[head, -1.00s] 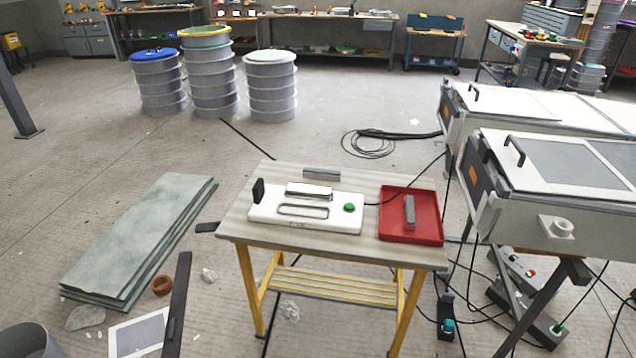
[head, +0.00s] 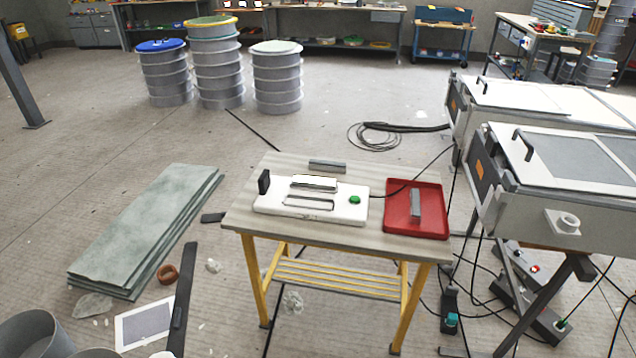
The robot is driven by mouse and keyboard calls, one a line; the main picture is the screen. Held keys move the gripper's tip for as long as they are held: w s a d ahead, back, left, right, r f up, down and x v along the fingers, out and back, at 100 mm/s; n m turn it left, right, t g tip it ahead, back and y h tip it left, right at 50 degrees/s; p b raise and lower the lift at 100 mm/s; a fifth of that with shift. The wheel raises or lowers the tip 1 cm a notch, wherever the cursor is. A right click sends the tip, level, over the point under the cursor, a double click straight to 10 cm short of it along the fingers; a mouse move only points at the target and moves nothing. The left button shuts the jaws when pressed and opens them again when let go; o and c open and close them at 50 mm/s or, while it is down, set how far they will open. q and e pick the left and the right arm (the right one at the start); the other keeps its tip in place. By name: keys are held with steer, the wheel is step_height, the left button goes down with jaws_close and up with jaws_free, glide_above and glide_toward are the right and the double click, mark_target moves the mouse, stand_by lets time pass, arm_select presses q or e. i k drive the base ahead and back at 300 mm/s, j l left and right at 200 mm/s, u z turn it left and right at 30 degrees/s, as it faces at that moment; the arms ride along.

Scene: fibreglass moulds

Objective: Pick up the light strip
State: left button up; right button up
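Three short bars show on the wooden-topped table (head: 250,222), and I cannot tell for sure which is the light strip. One grey bar (head: 327,166) lies near the table's back edge. A pale, bright-topped bar (head: 314,183) sits on the white fixture (head: 345,212), behind an outlined slot. Another grey bar (head: 416,205) lies in the red tray (head: 432,229) at the table's right. The fixture has a green button (head: 354,199) at its right end and an upright black piece (head: 264,182) at its left. Neither of my grippers is in view.
White-topped machines (head: 560,185) stand close at the right, with cables and boxes on the floor below. Stacked greenish slabs (head: 150,225) lie at the left. Drums (head: 277,80) stand behind. A dark bar (head: 182,305) and a framed panel (head: 145,325) lie in front left.

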mark_target(317, 164)
steer(key=z, duration=0.6)
steer(key=i+j+z, duration=0.15)
steer(key=z, duration=0.25)
steer(key=i+j+z, duration=0.1)
steer(key=j+z, duration=0.3)
steer(key=i+j+z, duration=0.1)
steer(key=z, duration=0.25)
steer(key=i+j+z, duration=0.2)
steer(key=j, duration=0.35)
steer(key=j+z, duration=0.2)
steer(key=j, duration=1.25)
